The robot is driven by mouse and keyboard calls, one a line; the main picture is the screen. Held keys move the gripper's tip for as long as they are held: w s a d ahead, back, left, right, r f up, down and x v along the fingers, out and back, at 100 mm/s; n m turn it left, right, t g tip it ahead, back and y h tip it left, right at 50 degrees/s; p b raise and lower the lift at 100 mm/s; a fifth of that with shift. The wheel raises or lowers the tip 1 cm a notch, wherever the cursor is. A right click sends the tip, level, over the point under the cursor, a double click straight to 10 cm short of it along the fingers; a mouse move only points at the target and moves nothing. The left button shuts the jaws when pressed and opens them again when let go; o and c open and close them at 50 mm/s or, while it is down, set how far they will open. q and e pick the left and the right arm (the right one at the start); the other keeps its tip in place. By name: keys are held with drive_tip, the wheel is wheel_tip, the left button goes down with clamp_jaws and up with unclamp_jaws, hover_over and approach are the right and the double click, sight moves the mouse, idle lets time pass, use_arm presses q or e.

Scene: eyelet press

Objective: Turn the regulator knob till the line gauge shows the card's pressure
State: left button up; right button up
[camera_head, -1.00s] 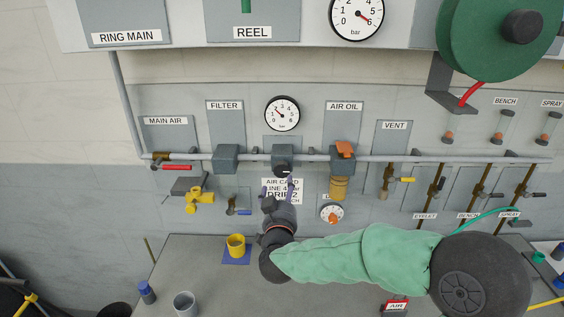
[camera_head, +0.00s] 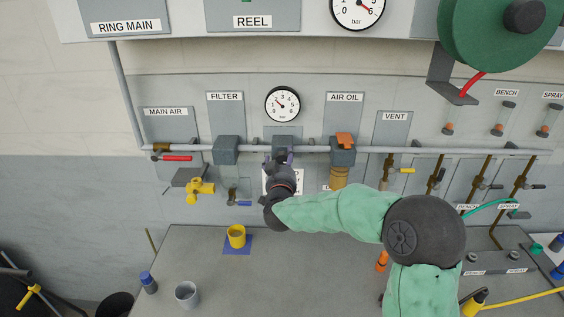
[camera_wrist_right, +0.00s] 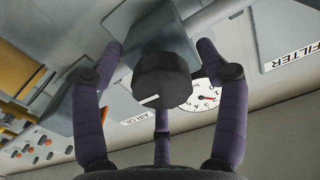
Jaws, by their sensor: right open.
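The regulator knob (camera_wrist_right: 162,80) is black with a white line and shows in the right wrist view, below the grey regulator block. My right gripper (camera_wrist_right: 160,60) is open, its purple fingers spread on either side of the knob; I cannot tell whether they touch it. In the head view my right gripper (camera_head: 279,157) is at the regulator under the pipe and hides the knob. The line gauge (camera_head: 282,104) is just above, its needle pointing up and left; it also shows in the wrist view (camera_wrist_right: 207,99). The card (camera_head: 299,182) is mostly hidden behind my right arm. My left gripper is out of view.
The filter (camera_head: 226,150) is left of the regulator, and the air oil unit (camera_head: 342,156) with its orange top is right of it. A pipe (camera_head: 312,149) runs across the panel.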

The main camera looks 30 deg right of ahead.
drive_tip(key=c, duration=1.2)
drive_tip(key=shift+o, duration=0.2)
